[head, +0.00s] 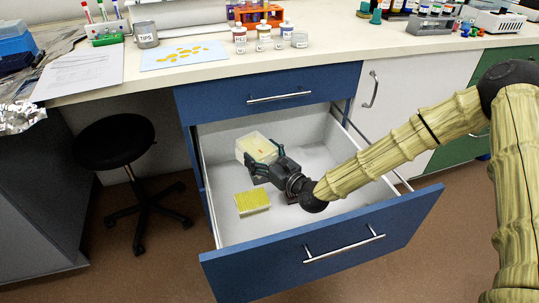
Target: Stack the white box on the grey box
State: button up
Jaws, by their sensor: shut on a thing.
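A white, translucent box (256,147) with a small orange mark is in the open drawer, towards its back left. My gripper (264,161) reaches in from the right and is shut on the white box at its near right side. The box looks slightly tilted. I cannot tell whether it is clear of the drawer floor. I cannot make out a grey box for certain. A small dark thing (291,199) shows partly under my gripper's wrist, mostly hidden by the arm.
A yellow tip rack (252,201) lies in the drawer (330,219) just in front of the white box. The drawer walls surround my gripper. The bench top (335,66) overhangs the back, carrying bottles and racks. A black stool (115,142) stands left.

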jog(key=w, duration=0.1)
jog(key=w+d+f, duration=0.1)
jog(key=w, duration=0.1)
jog(key=w+f+b, duration=0.1)
jog(key=shift+w+d+f, duration=0.25)
jog(key=shift+d, duration=0.1)
jog(key=shift+w+d+f+b, duration=0.25)
jog(key=shift+w+f, duration=0.25)
jog(key=shift+w, duration=0.1)
jog(key=shift+w+d+f+b, duration=0.2)
jog(key=shift+w+f, duration=0.3)
jog(key=shift+w, duration=0.05)
jog(key=shift+f, duration=0.1)
jog(key=o, duration=1.2)
jog(key=shift+p+v, duration=0.85)
jog(key=shift+v, duration=2.95)
